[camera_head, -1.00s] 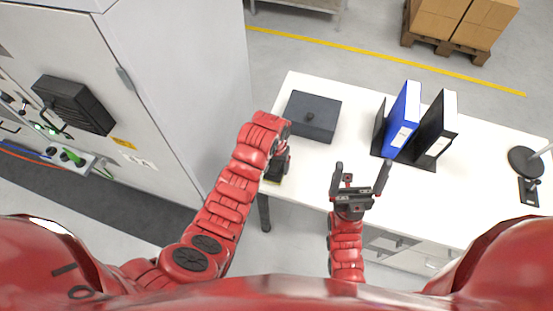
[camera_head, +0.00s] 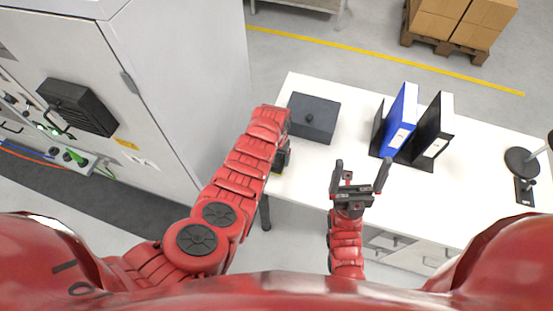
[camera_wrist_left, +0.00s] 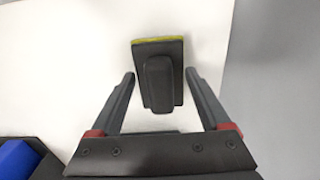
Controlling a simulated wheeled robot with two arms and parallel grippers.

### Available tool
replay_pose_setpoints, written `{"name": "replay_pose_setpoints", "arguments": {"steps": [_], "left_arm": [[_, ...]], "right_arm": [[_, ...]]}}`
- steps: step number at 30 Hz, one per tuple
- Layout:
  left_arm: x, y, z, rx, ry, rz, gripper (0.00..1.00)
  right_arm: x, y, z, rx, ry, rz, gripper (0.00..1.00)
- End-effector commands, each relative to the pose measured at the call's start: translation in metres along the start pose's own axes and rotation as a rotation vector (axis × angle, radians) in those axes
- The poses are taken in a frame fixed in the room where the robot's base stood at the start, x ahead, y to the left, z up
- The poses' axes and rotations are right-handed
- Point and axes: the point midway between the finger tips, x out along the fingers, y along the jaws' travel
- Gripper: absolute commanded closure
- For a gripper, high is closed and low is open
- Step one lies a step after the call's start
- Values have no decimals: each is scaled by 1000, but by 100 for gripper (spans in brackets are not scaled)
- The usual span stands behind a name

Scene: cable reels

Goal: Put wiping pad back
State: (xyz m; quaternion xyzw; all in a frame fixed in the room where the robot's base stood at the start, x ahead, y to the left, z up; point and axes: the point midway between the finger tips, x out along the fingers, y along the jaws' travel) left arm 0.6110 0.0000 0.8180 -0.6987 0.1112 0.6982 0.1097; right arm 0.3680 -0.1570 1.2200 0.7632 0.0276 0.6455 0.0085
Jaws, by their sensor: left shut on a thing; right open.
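The wiping pad, a dark block with a raised handle (camera_wrist_left: 158,85) and a yellow edge, shows in the left wrist view. It is between the fingertips of my left gripper (camera_wrist_left: 160,82), which is shut on it, over a white surface. In the head view my left gripper (camera_head: 281,160) is at the table's left front edge, partly hidden by its own arm, and only a sliver of the pad's yellow shows. My right gripper (camera_head: 361,178) is open and empty over the table's front part.
A blue binder (camera_head: 402,118) and a black binder (camera_head: 434,130) stand farther right. A dark stand (camera_head: 523,162) is at the right. A grey cabinet (camera_head: 190,90) stands left of the table.

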Motion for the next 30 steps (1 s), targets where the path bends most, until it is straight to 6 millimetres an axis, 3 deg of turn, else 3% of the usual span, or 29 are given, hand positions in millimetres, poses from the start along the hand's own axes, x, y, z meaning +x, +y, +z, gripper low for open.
{"name": "replay_pose_setpoints", "arguments": {"steps": [3, 19, 20, 21, 23, 30], "left_arm": [[9, 0, 1, -1, -2, 0, 72], [17, 0, 1, 1, -1, -1, 72], [15, 0, 1, 1, -1, -1, 14], [14, 0, 1, 1, -1, -1, 7], [14, 0, 1, 1, -1, -1, 0], [13, 0, 1, 1, -1, -1, 0]], "right_arm": [[-3, 0, 0, 0, 0, 0, 5], [-8, 0, 1, 0, 0, 0, 5], [-6, 0, 1, 0, 0, 0, 5], [-6, 0, 1, 0, 0, 0, 5], [-6, 0, 1, 0, 0, 0, 5], [-4, 0, 1, 0, 0, 0, 5]]}}
